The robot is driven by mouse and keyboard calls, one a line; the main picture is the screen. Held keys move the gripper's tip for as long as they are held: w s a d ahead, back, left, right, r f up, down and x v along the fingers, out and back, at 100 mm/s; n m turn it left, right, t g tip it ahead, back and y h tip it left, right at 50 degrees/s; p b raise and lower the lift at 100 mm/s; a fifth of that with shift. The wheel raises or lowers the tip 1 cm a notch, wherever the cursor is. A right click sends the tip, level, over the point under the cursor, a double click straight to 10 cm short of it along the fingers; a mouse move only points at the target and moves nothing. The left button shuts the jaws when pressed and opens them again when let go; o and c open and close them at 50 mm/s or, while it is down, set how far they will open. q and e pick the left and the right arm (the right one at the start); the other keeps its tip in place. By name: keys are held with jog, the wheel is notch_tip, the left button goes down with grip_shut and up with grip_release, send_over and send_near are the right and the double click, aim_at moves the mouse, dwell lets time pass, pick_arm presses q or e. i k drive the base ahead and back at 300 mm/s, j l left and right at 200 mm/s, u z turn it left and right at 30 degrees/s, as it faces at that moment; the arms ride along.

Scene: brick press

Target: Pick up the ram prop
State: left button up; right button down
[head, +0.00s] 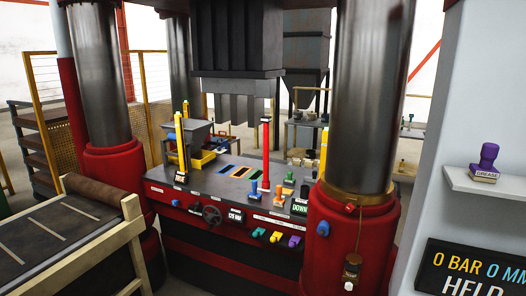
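I cannot tell for sure which thing is the ram prop; the small labels are unreadable. A slim red post (266,150) stands upright on the press table, in front of the dark ram (236,40) and its hanging blocks. A yellow post (179,142) stands upright at the table's left side, with a small label at its foot. Another yellow upright piece (323,152) shows beside the right column, partly hidden by it. Neither of my grippers is in view.
Thick steel columns with red bases (367,90) flank the press table. Its front carries knobs, stamp-like handles (254,189) and coloured levers (276,237). At right, a shelf (486,182) holds a purple stamp (487,157) above a display (478,268).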

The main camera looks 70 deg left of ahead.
aim_at(265, 119)
jog(key=u, duration=2.4)
